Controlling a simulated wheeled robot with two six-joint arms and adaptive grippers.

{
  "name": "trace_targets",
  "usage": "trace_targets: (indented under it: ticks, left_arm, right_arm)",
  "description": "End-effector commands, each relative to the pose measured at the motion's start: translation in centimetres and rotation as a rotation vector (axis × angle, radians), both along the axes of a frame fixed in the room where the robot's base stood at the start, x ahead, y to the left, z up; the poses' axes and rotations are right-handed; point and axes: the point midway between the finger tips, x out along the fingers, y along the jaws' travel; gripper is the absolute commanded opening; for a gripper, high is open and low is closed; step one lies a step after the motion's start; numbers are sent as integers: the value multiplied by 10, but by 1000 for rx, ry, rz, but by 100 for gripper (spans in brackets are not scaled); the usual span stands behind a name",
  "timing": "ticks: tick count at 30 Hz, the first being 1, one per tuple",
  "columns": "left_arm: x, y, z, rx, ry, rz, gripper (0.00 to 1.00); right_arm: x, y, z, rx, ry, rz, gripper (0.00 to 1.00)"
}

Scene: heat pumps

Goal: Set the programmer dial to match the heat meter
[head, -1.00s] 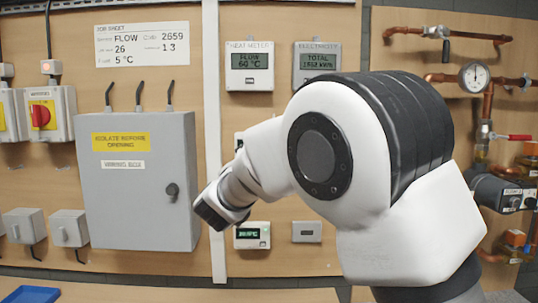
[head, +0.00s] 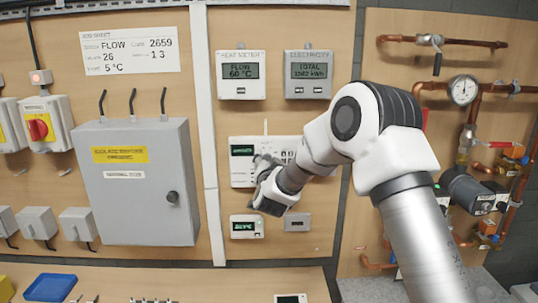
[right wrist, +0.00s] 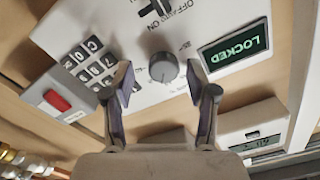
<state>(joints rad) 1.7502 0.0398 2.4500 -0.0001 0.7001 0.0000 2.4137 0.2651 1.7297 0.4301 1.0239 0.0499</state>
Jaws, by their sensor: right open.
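The heat meter (head: 240,92) at upper middle in the head view reads FLOW 60 °C. Below it is the white programmer panel (head: 240,180), partly hidden by my right gripper (head: 264,170). In the right wrist view the panel is upside down, with a grey round dial (right wrist: 163,67), a display reading LOCKED (right wrist: 236,48), a keypad (right wrist: 92,68) and a black OFF/ON switch (right wrist: 155,10). My right gripper (right wrist: 160,82) is open and empty, its fingers on either side of the dial's image; I cannot tell whether they touch the panel. My left gripper is out of view.
An electricity meter (head: 308,75) is right of the heat meter. A job sheet (head: 130,50) reads FLOW, 2659, 26, 5 °C. A small thermostat-like display (head: 245,227) sits below the panel. A grey wiring box (head: 140,205) is left; copper pipes and a gauge (head: 463,90) are right.

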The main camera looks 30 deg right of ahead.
Motion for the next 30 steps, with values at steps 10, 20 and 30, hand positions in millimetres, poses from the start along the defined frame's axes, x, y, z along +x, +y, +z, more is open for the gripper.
trace_targets:
  ticks: [10,20,30]
  left_arm:
    - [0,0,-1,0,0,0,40]
    - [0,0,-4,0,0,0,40]
    - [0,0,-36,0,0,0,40]
  right_arm:
    - [1,0,-1,0,0,1,8]
    - [1,0,0,8,-8,-1,0]
    - [0,-1,-5,120,-82,-1,0]
